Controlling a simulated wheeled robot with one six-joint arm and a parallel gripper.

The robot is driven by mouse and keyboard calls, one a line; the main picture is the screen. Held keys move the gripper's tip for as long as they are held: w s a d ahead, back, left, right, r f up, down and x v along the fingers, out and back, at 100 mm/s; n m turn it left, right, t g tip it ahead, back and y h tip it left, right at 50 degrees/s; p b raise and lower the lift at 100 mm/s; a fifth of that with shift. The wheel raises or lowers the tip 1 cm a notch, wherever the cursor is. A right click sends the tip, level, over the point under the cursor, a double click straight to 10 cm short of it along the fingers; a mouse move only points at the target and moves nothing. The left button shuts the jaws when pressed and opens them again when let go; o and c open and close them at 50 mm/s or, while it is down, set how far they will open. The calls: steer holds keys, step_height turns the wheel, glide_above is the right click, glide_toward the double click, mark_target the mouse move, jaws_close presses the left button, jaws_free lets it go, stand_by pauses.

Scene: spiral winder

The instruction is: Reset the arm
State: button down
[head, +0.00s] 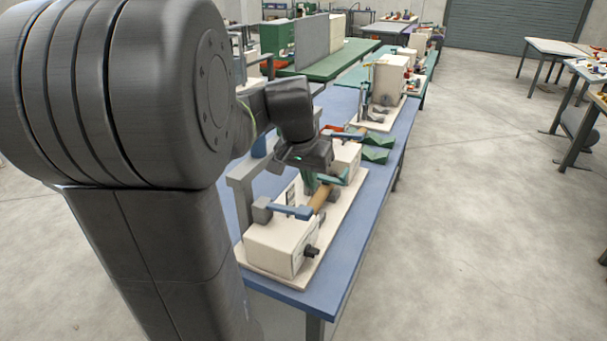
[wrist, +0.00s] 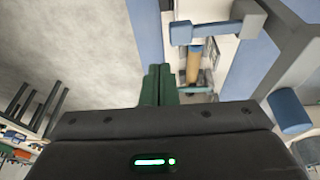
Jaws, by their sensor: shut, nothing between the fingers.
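My gripper (head: 312,182) hangs at the end of my arm over the near winder on the blue table. Its green fingers (wrist: 160,85) are together in the wrist view, with nothing seen between them. The winder has a cream box (head: 276,246) with a dark knob, a blue bar (head: 290,210) and a tan roll (head: 320,199), on a pale base plate. The roll (wrist: 194,66) and blue bar (wrist: 206,32) also show to the right of the fingers in the wrist view. My wrist hides part of the winder. I cannot tell whether the fingers touch it.
The blue table (head: 352,262) has a bare strip along its right edge. Green V-shaped blocks (head: 376,149) and another cream machine (head: 390,78) stand farther back. A grey frame (head: 240,180) rises at the table's left. Open concrete floor (head: 480,200) lies to the right.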

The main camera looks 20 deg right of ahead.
glide_above(298, 211)
steer(key=s+d, duration=0.1)
steer(key=s, duration=0.1)
step_height(298, 211, down, 8)
steer(key=shift+s+d+p, duration=0.15)
steer(key=shift+p, duration=0.3)
steer(key=shift+w+a+r+p, duration=0.25)
steer(key=shift+w+p, duration=0.15)
steer(key=shift+p, duration=0.2)
steer(key=shift+w+a+r+p, duration=0.25)
steer(key=shift+w+p, duration=0.15)
steer(key=shift+p, duration=0.2)
steer(key=shift+w+a+r, duration=0.1)
steer(key=shift+w, duration=0.25)
steer(key=shift+b+v, duration=0.55)
steer(key=shift+v, duration=1.9)
steer(key=shift+w, duration=0.1)
